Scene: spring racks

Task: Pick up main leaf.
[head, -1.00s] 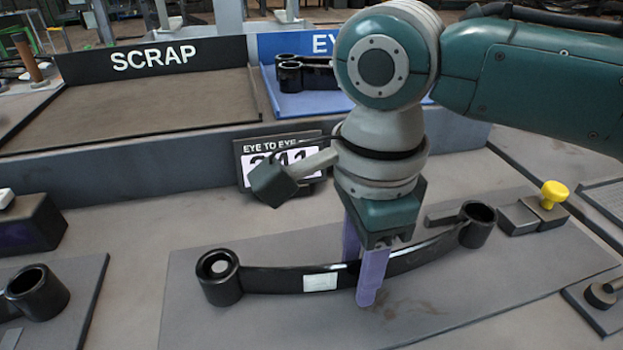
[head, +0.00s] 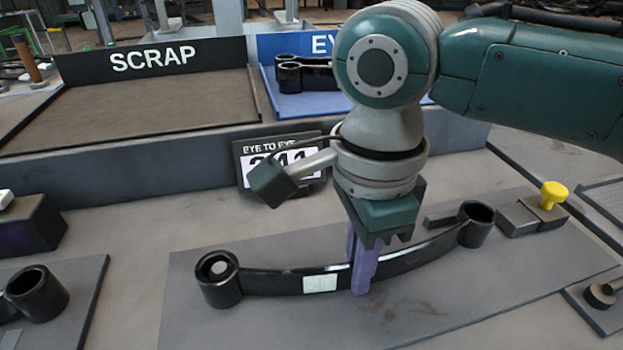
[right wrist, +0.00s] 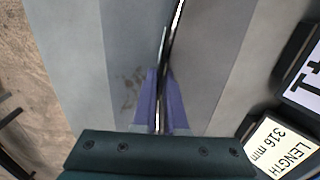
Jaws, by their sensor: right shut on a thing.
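The main leaf (head: 420,255) is a long, dark, curved steel strip with a round eye at each end and a pale label left of its middle. It lies along a grey plate (head: 240,325). My right gripper (head: 362,270) points down over the leaf's middle, and its purple fingers are shut on the leaf, one on each side. In the right wrist view the leaf (right wrist: 173,45) runs edge-on between the fingers (right wrist: 160,112). No gap between leaf and plate can be made out. My left gripper is not in view.
Behind stand a SCRAP tray (head: 140,105), its floor bare, and a blue tray (head: 268,90) holding dark eyed parts. A display (head: 250,170) stands behind the leaf. A block with a yellow knob (head: 554,191) is near the leaf's right eye. Another eyed part (head: 38,292) lies at left.

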